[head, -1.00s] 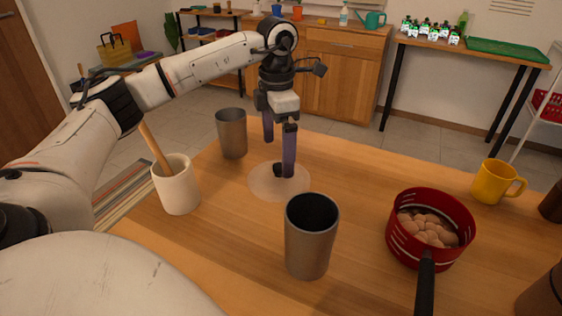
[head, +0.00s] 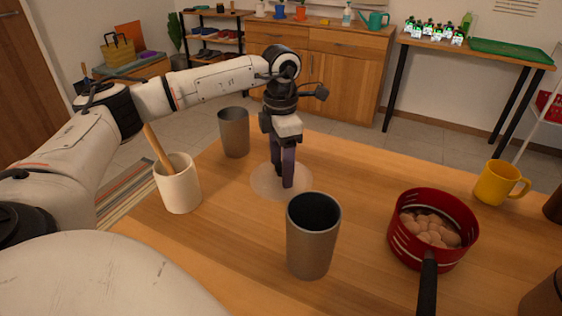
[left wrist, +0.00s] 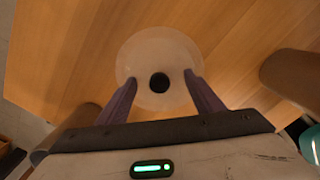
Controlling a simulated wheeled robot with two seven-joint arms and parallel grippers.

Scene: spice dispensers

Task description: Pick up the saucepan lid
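The saucepan lid (head: 262,188) is a pale translucent disc lying flat on the wooden table; it also shows in the left wrist view (left wrist: 140,58). Its round black knob (left wrist: 159,82) is at the centre; in the head view the fingers largely hide it. My left gripper (head: 282,177) points down over the lid, fingertips low around the knob. In the left wrist view the gripper (left wrist: 160,84) is open, one finger on each side of the knob with gaps between. My right gripper is not in view.
A metal cup (head: 312,245) stands in front of the lid and another metal cup (head: 234,133) behind left. A white crock (head: 178,188) with a wooden tool is left. A red saucepan (head: 405,245) holding several brownish round items and a yellow mug (head: 495,185) are right.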

